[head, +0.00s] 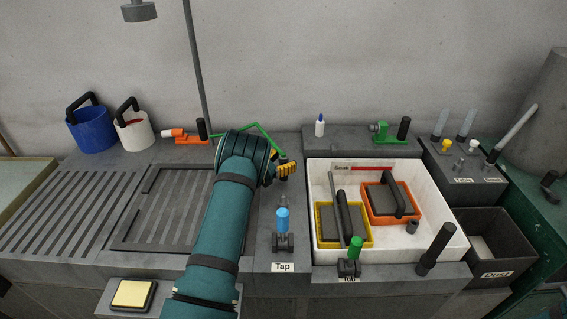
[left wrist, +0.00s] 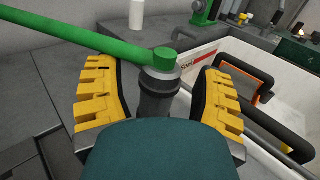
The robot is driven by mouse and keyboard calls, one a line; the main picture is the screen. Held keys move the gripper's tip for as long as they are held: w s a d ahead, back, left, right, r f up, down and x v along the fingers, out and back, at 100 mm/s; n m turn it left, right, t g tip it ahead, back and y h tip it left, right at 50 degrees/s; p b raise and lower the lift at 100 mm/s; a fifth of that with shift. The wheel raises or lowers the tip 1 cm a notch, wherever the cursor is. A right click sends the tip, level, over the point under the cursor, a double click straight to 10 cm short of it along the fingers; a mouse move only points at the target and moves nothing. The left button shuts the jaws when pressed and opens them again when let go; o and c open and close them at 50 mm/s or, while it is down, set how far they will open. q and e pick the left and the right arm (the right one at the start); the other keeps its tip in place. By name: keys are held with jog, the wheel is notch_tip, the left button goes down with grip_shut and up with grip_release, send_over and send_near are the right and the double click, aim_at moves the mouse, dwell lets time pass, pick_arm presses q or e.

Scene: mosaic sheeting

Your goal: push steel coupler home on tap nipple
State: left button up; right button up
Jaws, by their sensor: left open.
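My left gripper (head: 285,168) is open, with yellow-padded fingers, above and behind the tap block. In the left wrist view its fingers (left wrist: 157,100) stand on either side of a grey, collar-like steel coupler (left wrist: 158,77), with visible gaps. The coupler has a green top where a green hose (left wrist: 85,35) joins it; a dark upright cylinder shows below it. The hose also shows in the head view (head: 262,131). The tap (head: 283,243) has a blue handle (head: 283,219) and a "Tap" label. The nipple cannot be made out clearly, nor how far the coupler sits on it.
A white sink (head: 447,243) to the right holds a yellow tray (head: 322,243) and an orange tray (head: 413,215). A white bottle (head: 319,126) and a green fitting (head: 382,130) stand on the rear ledge. A slatted drainboard (head: 50,215) lies left.

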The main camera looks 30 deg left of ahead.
aim_at(283, 156)
pick_arm(q)
grip_shut()
notch_tip(283, 156, up, 9)
jog(key=shift+f, duration=0.1)
jog(key=shift+s+r, duration=0.15)
jog(key=shift+r, duration=0.15)
jog(key=s+d+m+g+h+b, duration=0.4)
jog(key=s+d+h+b, duration=0.3)
jog(key=s, duration=0.4)
jog(key=shift+s+d+r+m+h+b, duration=0.15)
jog(key=shift+s+r+m+h+b, duration=0.25)
jog(key=shift+m+b, duration=0.5)
